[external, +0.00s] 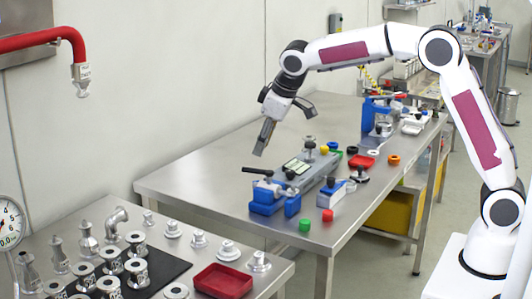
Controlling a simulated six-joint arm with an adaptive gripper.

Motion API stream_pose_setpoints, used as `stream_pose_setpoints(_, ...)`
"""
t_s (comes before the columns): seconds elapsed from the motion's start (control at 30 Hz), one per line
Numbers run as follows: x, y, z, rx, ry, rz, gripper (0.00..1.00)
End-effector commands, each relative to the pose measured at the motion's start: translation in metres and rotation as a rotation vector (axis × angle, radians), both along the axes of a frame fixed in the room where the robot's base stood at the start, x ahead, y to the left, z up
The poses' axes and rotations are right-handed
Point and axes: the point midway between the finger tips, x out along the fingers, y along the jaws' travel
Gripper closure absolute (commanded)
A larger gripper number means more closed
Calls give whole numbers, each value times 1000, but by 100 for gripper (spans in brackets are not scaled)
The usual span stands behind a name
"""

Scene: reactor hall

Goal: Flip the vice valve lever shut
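A blue vice (266,207) stands near the front left part of the steel table. A valve held at the vice has a black lever (257,170) that sticks out to the left, roughly level, above the blue jaws. The valve body is small and partly hidden, so its exact fit in the jaws is unclear. My gripper (260,151) points down in the air above and behind the lever, apart from it. Its fingers appear close together from this side, but any gap between them cannot be made out. No held object is visible.
A grey block with a green display (297,167) lies behind the vice. A blue-and-white block (338,193), a green cap (305,225) and a red cap (328,215) sit to the right. A blue press (378,113) stands further back. The table's left part (190,185) is clear.

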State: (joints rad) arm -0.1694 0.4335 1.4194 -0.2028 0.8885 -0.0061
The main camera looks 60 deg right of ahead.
Motion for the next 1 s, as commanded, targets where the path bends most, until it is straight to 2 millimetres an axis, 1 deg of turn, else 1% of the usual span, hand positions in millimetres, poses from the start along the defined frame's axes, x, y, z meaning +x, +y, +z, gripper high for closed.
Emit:
stream_pose_setpoints(0.27,0,0,-2,0,1,0,73)
stream_pose_setpoints(0.43,4,-1,-10,0,2,-1,73)
stream_pose_setpoints(0.57,8,-2,-21,1,3,-1,73)
stream_pose_setpoints(0.8,20,-5,-47,0,4,-2,73)
stream_pose_setpoints(1.0,28,-7,-63,0,2,-1,73)
